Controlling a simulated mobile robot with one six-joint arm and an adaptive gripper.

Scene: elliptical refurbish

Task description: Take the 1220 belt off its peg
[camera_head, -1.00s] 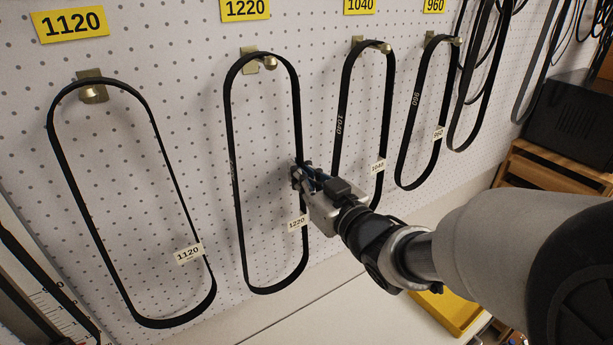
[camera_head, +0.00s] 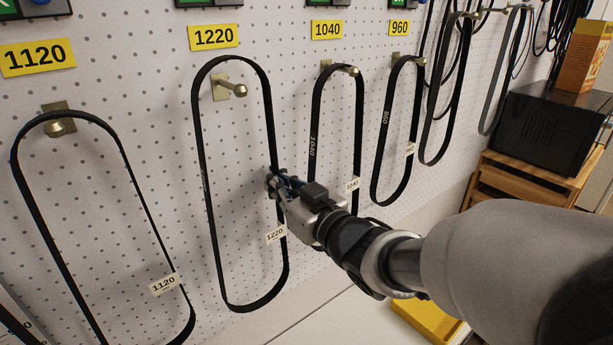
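The 1220 belt (camera_head: 204,180) is a long black loop with a white 1220 tag on its lower right side. Its top bend stands clearly above the brass peg (camera_head: 238,90) under the yellow 1220 label (camera_head: 214,37). The peg shows inside the loop; whether its tip still reaches through the loop I cannot tell. My gripper (camera_head: 273,183) is shut on the belt's right strand, about midway down and above the tag. The fingers hide a short piece of that strand.
The 1120 belt (camera_head: 28,198) hangs to the left. The 1040 belt (camera_head: 314,145) hangs close to the right, behind my gripper, with the 960 belt (camera_head: 376,170) beyond. A yellow tray (camera_head: 425,318) lies below. A dark box (camera_head: 545,125) stands on a wooden shelf at the right.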

